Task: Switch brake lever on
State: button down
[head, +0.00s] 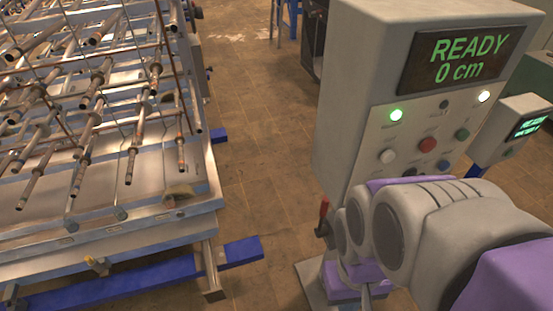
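A small lever with a red handle (323,214) stands roughly upright at the lower left of the grey control box (345,110). It is the only lever I can make out, and its lower part is partly hidden by my arm. My arm's grey and purple links cover the front of the box's lower part. My gripper (366,294) is only partly in view at the bottom, below and to the right of the red handle. It looks apart from the handle. Its fingers are mostly hidden, so their opening does not show.
The box's screen (458,58) reads "READY 0 cm", above lit lamps and coloured buttons. A metal rack (110,180) with many rods stands left on blue rails (140,278). A smaller box (515,130) with a screen stands right. Brown floor (250,130) lies clear between rack and control box.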

aim_at(321, 230)
jog(key=i+j+z, duration=0.1)
jog(key=j, duration=0.45)
jog(key=i+j+z, duration=0.1)
jog(key=j, duration=0.45)
jog(key=i+j+z, duration=0.1)
jog(key=j, duration=0.45)
